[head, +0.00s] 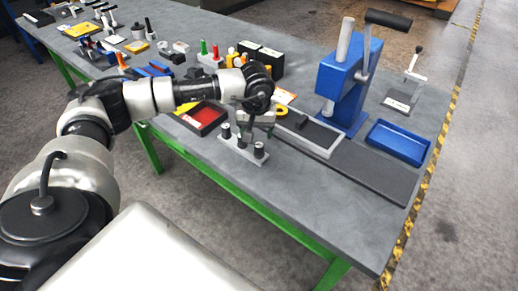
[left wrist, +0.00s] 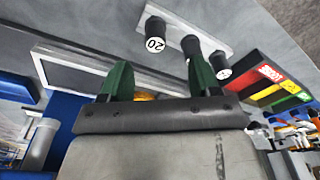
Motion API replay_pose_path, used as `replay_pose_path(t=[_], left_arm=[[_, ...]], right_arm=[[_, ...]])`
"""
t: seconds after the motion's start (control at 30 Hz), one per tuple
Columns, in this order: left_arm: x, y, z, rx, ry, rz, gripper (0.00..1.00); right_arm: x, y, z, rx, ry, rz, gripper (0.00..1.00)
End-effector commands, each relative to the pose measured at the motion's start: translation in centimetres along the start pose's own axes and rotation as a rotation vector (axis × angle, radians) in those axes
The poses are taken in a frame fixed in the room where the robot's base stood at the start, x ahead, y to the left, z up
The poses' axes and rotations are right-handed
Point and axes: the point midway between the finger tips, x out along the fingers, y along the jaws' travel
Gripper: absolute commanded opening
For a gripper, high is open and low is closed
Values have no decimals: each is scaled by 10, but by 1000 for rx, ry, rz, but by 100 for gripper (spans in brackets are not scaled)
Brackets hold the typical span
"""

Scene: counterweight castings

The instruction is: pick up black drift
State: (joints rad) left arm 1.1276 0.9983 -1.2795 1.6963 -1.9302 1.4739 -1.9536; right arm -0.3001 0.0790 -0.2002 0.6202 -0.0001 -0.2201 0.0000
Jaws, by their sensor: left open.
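Three short black drifts stand upright in a light grey rack (head: 233,155) near the front edge of the bench. The black drift at the rack's right end (head: 259,150) and the one at its left end (head: 226,130) are clear in the head view. In the left wrist view the rack (left wrist: 185,22) is at the top, and one black drift (left wrist: 155,36) shows a white end marked 20. My left gripper (head: 259,122) is just above and behind the rack. Its green fingers (left wrist: 160,80) are apart with nothing between them. My right gripper is not in view.
A blue press (head: 345,95) stands behind right, with a grey-rimmed tray (head: 308,139) before it and a blue tray (head: 398,143) beside it. Bare bench lies in front right.

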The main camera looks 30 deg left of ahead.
Motion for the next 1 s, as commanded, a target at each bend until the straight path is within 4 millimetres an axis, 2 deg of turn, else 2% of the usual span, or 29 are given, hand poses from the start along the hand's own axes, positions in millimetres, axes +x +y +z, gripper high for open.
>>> replay_pose_path(t=[0.13, 0.37, 0.5, 0.6, 0.9, 1.0], left_arm=[[20, 1, 1, -1, -3, 1, 62], [37, 3, 2, -1, -4, 2, 62], [58, 6, 4, -1, -4, 2, 62], [73, 6, 3, -2, -3, 3, 62], [81, 6, 3, -2, 0, 5, 62], [80, 6, 3, -2, 0, 5, 49]], right_arm=[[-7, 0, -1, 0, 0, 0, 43], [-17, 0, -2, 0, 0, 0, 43], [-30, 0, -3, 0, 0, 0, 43], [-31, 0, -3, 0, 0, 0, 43], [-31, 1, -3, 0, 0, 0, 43], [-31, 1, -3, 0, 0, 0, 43]])
